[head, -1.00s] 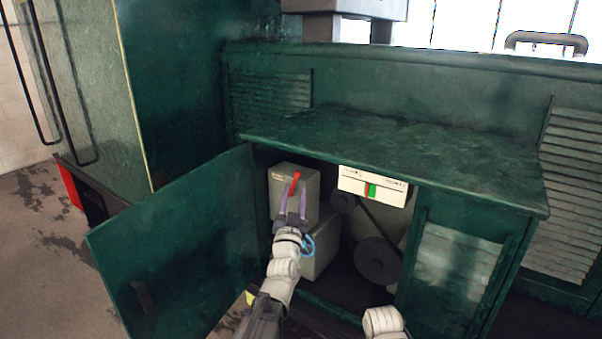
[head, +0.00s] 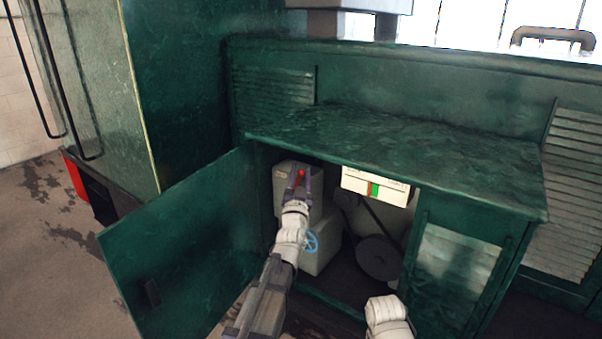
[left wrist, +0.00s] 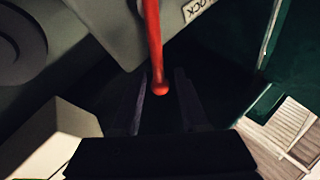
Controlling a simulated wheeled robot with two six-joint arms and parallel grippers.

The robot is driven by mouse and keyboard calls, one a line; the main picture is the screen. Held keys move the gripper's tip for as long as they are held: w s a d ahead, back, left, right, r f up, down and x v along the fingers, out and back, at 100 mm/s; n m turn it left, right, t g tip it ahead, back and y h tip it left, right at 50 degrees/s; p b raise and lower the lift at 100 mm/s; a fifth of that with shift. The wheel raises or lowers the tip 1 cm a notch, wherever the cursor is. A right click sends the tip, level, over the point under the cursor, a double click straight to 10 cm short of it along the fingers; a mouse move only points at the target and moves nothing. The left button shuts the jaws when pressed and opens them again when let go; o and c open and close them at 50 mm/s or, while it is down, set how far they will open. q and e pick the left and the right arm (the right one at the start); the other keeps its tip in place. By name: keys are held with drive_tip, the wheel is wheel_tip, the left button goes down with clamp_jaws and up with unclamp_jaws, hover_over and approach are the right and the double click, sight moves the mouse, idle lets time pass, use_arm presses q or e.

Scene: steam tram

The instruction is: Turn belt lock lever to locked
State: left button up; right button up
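The red belt lock lever (head: 300,174) is on the grey box (head: 283,168) inside the open green cabinet. In the left wrist view the lever (left wrist: 154,45) hangs down with its round tip between my left gripper's fingers (left wrist: 158,100). Both fingers stand apart from it, with a gap on each side. In the head view my left gripper (head: 299,184) is at the lever and open. Part of a label ending in "OCK" (left wrist: 198,8) shows beside the lever. My right arm shows only in part at the bottom, and its gripper is not visible.
The cabinet door (head: 185,250) stands open at the left. A blue handwheel (head: 311,242) is just below my left gripper. A dark pulley with a belt (head: 378,258) and a white gauge plate with red and green marks (head: 375,187) are at the right.

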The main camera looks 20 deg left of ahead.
use_arm(q)
clamp_jaws()
idle(1.2)
